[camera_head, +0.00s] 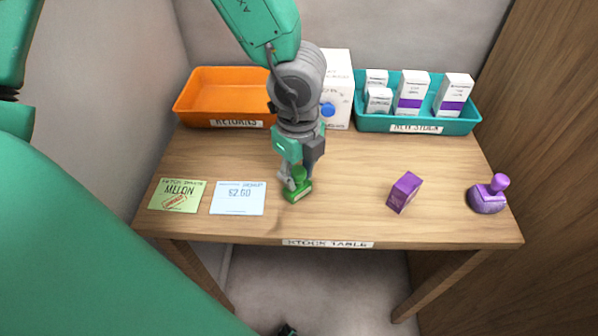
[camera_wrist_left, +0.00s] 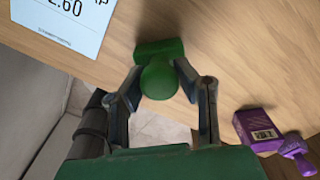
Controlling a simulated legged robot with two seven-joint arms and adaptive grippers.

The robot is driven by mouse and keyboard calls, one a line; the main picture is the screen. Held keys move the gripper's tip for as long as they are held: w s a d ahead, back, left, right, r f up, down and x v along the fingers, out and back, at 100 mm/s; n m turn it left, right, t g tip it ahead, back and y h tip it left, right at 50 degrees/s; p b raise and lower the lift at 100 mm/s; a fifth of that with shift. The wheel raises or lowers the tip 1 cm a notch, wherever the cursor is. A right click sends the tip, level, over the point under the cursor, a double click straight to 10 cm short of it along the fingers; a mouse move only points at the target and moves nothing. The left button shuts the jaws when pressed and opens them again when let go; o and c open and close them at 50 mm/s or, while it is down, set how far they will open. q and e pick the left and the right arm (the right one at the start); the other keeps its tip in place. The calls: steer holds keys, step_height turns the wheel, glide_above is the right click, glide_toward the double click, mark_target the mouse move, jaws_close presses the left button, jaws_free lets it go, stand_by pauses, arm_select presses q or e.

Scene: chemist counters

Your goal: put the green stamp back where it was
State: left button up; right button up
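The green stamp (camera_head: 297,193) is at the front middle of the wooden table, just right of the price card. My left gripper (camera_head: 299,174) comes down over it from above. In the left wrist view the stamp's round green knob (camera_wrist_left: 160,80) sits between the two fingertips (camera_wrist_left: 161,72), which look closed against its sides. The stamp's base (camera_wrist_left: 158,48) is at or very near the tabletop; I cannot tell if it touches.
A purple box (camera_head: 404,192) and purple stamp (camera_head: 488,195) stand right. Behind are the orange returns tray (camera_head: 225,97), a white box with a blue dial (camera_head: 338,90) and the teal new-stock tray (camera_head: 374,122).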

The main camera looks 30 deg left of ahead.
mark_target(299, 171)
arm_select(q)
steer(key=shift+o, duration=1.3)
steer(key=shift+r, duration=0.15)
step_height(299, 171, up, 12)
steer(key=p, duration=0.3)
